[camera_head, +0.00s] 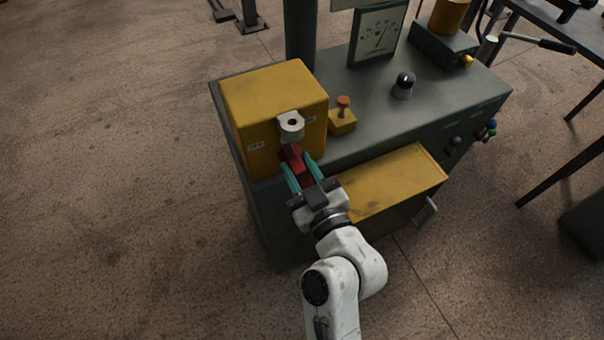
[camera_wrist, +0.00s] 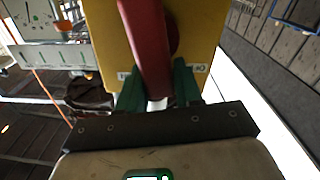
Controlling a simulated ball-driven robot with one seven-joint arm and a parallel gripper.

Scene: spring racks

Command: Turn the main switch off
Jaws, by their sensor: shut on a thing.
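The main switch is a yellow box (camera_head: 270,92) on the near left corner of a grey-green cabinet. A red handle (camera_head: 291,155) sticks out from its front, below a light grey lug with a hole (camera_head: 291,125). Small white labels are on the front face at either side, too small to read surely. My gripper (camera_head: 297,166) has its teal fingers shut on the red handle, one on each side. In the wrist view, the red handle (camera_wrist: 148,45) runs up between the green fingers, in front of the yellow face (camera_wrist: 105,45). The fingers hide part of the handle.
An open yellow drawer (camera_head: 392,180) juts out just right of my gripper. An orange-topped knob on a yellow base (camera_head: 342,121), a black round knob (camera_head: 403,86) and a dial gauge (camera_head: 377,36) stand on the cabinet top. The floor at left is clear.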

